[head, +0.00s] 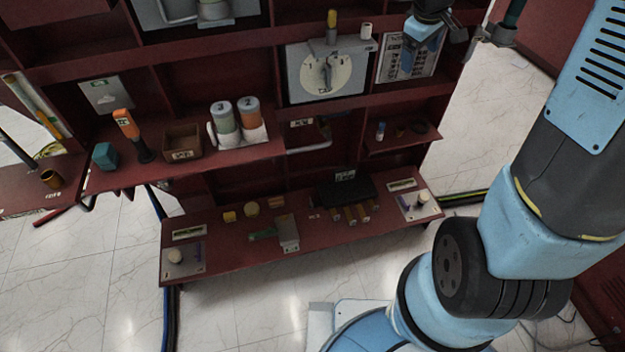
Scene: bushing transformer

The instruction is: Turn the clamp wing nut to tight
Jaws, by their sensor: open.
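A grey clamp (497,35) grips a dark green upright rod (515,13) at the top right, beyond the right end of the red shelf unit. A small piece juts from the clamp's left side; it is too small to tell surely as the wing nut or to read how tight it is. My gripper (457,32) is at the top, just left of the clamp, below my black and blue wrist. It appears apart from the clamp, with nothing seen between its fingers. The fingers are small and partly hidden by the wrist.
The red shelf unit (225,160) fills the left and middle. A round dial panel (327,75) and a printed panel (405,58) are near my wrist. Two numbered cylinders (236,120) stand on a shelf. My arm covers the right side.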

